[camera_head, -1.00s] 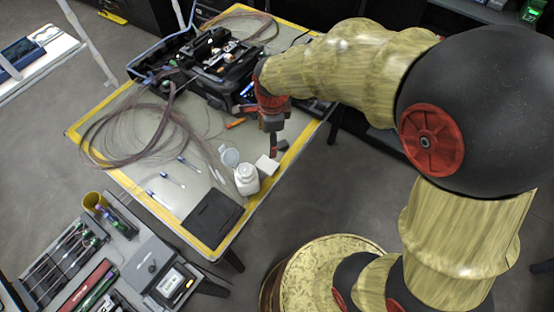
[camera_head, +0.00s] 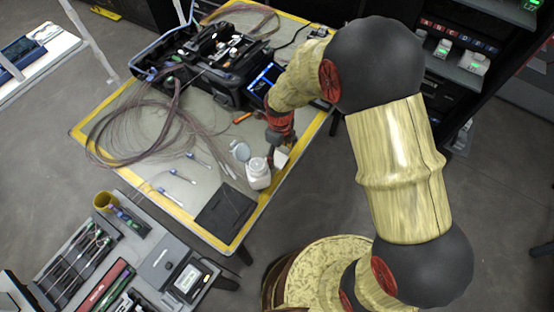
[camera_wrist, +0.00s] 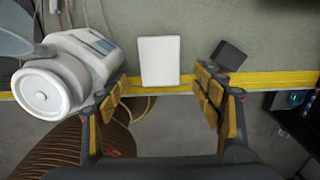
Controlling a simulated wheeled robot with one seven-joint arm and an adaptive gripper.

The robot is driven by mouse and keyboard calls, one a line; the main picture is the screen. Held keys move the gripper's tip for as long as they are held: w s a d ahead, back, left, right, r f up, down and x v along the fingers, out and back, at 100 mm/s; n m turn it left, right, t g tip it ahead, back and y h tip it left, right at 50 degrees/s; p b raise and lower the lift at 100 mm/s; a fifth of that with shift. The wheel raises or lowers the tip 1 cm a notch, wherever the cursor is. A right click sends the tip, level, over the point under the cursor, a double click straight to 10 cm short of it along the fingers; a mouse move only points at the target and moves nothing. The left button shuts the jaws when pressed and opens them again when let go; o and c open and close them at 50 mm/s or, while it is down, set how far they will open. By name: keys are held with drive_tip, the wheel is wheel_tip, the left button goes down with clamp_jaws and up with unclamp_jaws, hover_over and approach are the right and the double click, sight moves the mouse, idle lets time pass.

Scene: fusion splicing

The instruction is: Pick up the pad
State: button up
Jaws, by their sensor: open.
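The pad is a small white rectangle (camera_wrist: 159,60) lying on the table near its yellow-taped edge. In the head view the pad (camera_head: 281,159) shows partly beside my gripper (camera_head: 273,155). In the wrist view my gripper (camera_wrist: 168,92) is open, its yellow-padded fingers apart to the left and right of the pad's near end. The pad lies a little beyond the fingertips and nothing is held.
A small dark block (camera_wrist: 229,55) is near the right finger. A black mat (camera_head: 225,214) and a splicer case (camera_head: 225,60) are on the table.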

sight(279, 159)
wheel_tip(279, 159, down, 4)
drive_tip(key=shift+r+b, duration=0.25)
drive_tip(key=shift+b, duration=0.15)
drive_tip(key=c, duration=0.3)
drive_tip(key=c, duration=0.5)
